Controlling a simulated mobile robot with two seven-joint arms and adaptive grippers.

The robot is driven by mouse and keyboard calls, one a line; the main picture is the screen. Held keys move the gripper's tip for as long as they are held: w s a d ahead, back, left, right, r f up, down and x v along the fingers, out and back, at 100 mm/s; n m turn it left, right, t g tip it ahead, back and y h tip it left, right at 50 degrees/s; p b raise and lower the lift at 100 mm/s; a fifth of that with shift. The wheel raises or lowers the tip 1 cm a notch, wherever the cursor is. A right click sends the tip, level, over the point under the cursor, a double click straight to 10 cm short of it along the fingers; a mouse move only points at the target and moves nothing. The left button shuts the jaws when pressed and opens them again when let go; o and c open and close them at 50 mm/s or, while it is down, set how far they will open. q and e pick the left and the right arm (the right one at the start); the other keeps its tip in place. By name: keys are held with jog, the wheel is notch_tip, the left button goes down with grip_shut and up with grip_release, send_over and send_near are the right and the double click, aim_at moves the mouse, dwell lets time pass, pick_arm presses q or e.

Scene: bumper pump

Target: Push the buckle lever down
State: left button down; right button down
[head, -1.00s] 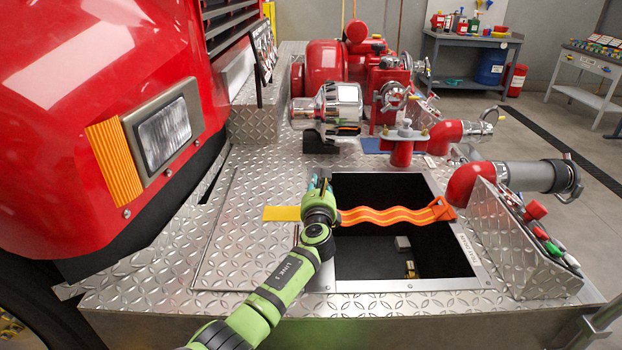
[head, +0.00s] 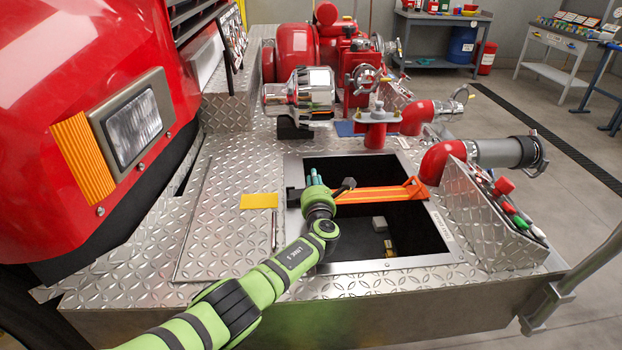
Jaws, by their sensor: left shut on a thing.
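An orange strap (head: 378,194) runs straight across the open black compartment to an orange hook end (head: 414,187) at the right rim. At its left end is the dark buckle (head: 294,196), mostly covered by my gripper. A dark lever with a knobbed end (head: 344,187) sticks out to the right of the gripper, low over the strap. My left gripper (head: 315,179) is at the buckle, over the compartment's left rim, and is shut on the lever. Its fingertips and the exact contact are hidden behind the wrist. My right gripper is not in view.
The compartment's metal frame (head: 380,266) surrounds the deep opening. A yellow label (head: 259,201) lies on the tread plate at left. Red pipe fittings (head: 443,160) and a sloped control panel (head: 478,208) stand at right. The red truck body (head: 70,90) is at left.

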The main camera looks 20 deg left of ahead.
pick_arm(q)
jog(key=shift+d+f, duration=0.15)
jog(key=shift+f, duration=0.25)
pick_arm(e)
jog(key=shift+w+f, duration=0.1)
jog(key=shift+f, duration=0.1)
pick_arm(q)
jog(key=c, duration=1.3)
grip_release()
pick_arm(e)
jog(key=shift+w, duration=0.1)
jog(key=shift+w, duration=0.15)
pick_arm(q)
jog(key=shift+s+d, duration=0.35)
jog(key=shift+s, duration=0.25)
jog(key=v, duration=1)
jog(key=shift+s+r, duration=0.15)
jog(key=shift+s, duration=0.1)
jog(key=shift+d+r, duration=0.1)
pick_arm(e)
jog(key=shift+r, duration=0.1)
